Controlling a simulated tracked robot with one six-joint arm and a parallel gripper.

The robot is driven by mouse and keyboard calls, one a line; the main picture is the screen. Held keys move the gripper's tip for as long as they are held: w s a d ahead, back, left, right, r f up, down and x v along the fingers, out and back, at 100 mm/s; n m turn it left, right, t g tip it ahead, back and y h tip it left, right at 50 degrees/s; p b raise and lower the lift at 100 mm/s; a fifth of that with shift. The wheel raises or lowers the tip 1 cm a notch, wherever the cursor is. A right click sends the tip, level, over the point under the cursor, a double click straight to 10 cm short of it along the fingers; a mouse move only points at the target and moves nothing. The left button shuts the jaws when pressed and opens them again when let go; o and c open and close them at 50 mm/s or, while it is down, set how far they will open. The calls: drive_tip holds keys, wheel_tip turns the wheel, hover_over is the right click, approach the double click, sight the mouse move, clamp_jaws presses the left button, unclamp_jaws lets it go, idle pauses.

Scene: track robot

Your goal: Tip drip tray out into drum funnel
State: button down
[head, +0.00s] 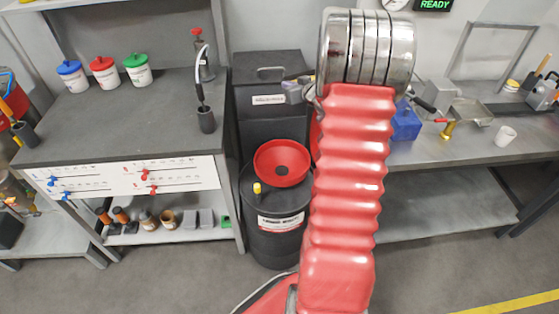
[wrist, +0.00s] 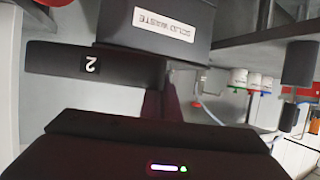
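The drum funnel (head: 282,163) is a wide red cone on top of a black drum (head: 276,215) in the head view, just left of my red arm. Nothing shows inside the funnel. A shallow metal tray (head: 471,112) rests on the right bench; I cannot tell whether it is the drip tray. My gripper (wrist: 155,100) shows as dark parts in the wrist view, one marked "2". No held tray shows there, and its opening is unclear. In the head view my arm hides most of the gripper.
A black solid waste bin (head: 270,84) stands behind the drum; it shows upside down in the wrist view (wrist: 160,30). The left bench (head: 110,120) holds lidded tubs and a dark cup. A white mug (head: 505,136) and blue box (head: 405,122) are on the right bench.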

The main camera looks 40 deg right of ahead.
drive_tip(key=shift+n+y, duration=0.5)
drive_tip(key=shift+y, duration=0.1)
drive_tip(key=s+d, duration=0.1)
drive_tip(key=d, duration=0.1)
drive_tip(key=s+d, duration=0.1)
drive_tip(key=d, duration=0.1)
drive_tip(key=d+r, duration=0.1)
drive_tip(key=d, duration=0.1)
drive_tip(key=shift+s+d, duration=0.2)
drive_tip(key=shift+s, duration=0.2)
drive_tip(key=s+d+n+y, duration=0.1)
drive_tip(key=s+d, duration=0.1)
drive_tip(key=s+d+n+y, duration=0.1)
drive_tip(key=s, duration=0.1)
drive_tip(key=shift+d+f, duration=0.15)
drive_tip(key=shift+d, duration=0.2)
drive_tip(key=s+a+n+y, duration=0.2)
drive_tip(key=s+a+f+n+y, duration=0.1)
drive_tip(key=s+a+n+y, duration=0.1)
drive_tip(key=y, duration=0.1)
drive_tip(key=shift+a+g, duration=0.2)
drive_tip(key=shift+g, duration=0.2)
drive_tip(key=shift+a+r+n+g+h, duration=0.15)
drive_tip(key=shift+a+n+g+h, duration=0.15)
drive_tip(key=shift+a+n+h, duration=0.55)
